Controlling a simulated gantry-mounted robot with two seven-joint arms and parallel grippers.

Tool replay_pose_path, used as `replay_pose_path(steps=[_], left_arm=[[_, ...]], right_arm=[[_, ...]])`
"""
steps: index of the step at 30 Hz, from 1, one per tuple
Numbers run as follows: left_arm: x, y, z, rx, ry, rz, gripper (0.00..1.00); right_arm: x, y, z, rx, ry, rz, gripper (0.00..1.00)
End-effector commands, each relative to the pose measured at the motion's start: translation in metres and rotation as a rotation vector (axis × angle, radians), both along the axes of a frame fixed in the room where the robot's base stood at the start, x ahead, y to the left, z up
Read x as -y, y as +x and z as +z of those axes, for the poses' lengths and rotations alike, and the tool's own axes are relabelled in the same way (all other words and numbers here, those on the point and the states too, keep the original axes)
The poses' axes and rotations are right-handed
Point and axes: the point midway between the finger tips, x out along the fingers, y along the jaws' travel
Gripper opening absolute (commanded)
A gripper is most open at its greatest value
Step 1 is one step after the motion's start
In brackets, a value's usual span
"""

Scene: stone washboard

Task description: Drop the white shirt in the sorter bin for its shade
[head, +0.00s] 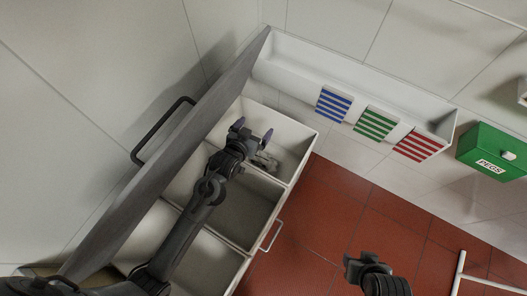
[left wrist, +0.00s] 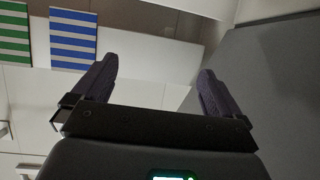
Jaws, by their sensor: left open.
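The sorter bin (head: 300,150) is white with three compartments in a row, below a raised grey slab. My left gripper (head: 253,131) is above the far compartment, its fingers apart and nothing between them. In the left wrist view both dark fingers (left wrist: 155,80) also stand apart and empty. A small grey-green crumpled thing (head: 265,162) shows in the far compartment, partly behind the gripper; I cannot tell what it is. I cannot make out a white shirt in either view. My right gripper (head: 366,262) is over the red floor, its fingers unclear.
The grey slab (head: 160,160) with a black handle stands tilted along the bin's left side. A white trough (head: 350,75) with blue, green and red striped panels runs along the wall. A green PEGS box (head: 492,150) is at the right. A white rail (head: 458,275) stands lower right.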

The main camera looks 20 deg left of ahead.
Motion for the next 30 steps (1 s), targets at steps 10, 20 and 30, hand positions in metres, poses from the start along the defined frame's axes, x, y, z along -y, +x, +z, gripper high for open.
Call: replay_pose_path(steps=[10,20,30], left_arm=[[-0.003,-0.035,0.016,0.001,0.0,-0.001,1.0],[-0.004,-0.037,0.016,0.001,0.0,-0.001,1.0],[-0.002,-0.038,0.029,-0.003,0.002,-0.011,1.0]], right_arm=[[0.0,0.0,0.015,0.0,0.0,0.0,0.43],[-0.001,0.0,0.015,0.0,0.007,-0.004,0.43],[-0.002,0.0,0.026,0.0,0.009,-0.006,0.43]])
